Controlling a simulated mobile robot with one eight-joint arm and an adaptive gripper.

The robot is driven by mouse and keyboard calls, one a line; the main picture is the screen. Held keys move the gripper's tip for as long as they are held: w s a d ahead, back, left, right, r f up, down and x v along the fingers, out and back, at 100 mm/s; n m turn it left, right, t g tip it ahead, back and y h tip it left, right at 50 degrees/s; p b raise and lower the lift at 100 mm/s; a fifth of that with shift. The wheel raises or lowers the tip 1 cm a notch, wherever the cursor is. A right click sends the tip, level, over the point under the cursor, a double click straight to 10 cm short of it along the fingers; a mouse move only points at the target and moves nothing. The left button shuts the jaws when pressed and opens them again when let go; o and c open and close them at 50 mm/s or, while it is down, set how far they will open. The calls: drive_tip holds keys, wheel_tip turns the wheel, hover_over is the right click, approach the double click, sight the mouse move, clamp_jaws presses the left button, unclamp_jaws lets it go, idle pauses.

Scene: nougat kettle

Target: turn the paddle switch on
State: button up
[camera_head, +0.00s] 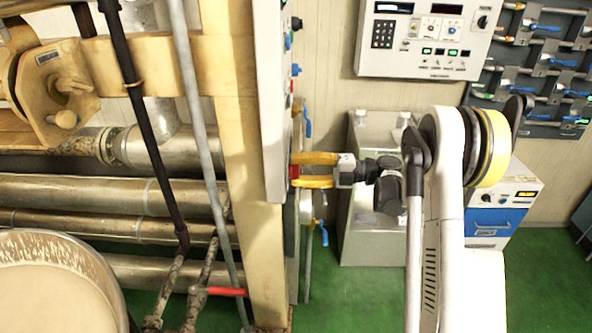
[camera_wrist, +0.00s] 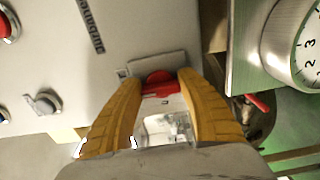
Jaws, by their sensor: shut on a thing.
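The paddle switch shows in the wrist view as a red paddle (camera_wrist: 160,84) on a light plate fixed to a pale grey panel (camera_wrist: 60,65). In the head view a bit of red, the paddle (camera_head: 294,171), shows at the panel's side edge. My gripper (camera_head: 297,170) reaches it from the right with two yellow fingers. In the wrist view my gripper (camera_wrist: 165,80) has its fingertips on either side of the red paddle, shut on it. The fingers hide part of the switch, and I cannot read its on or off marking.
A grey rotary selector (camera_wrist: 43,103) and a red button (camera_wrist: 7,27) sit on the same panel. A numbered dial (camera_wrist: 295,45) is at the right. A control box (camera_head: 425,40) hangs on the back wall. A grey cabinet (camera_head: 372,225) stands behind my arm.

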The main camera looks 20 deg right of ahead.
drive_tip(key=o, duration=1.2)
drive_tip(key=shift+a, duration=0.1)
drive_tip(key=shift+c, duration=0.2)
drive_tip(key=v, duration=1.2)
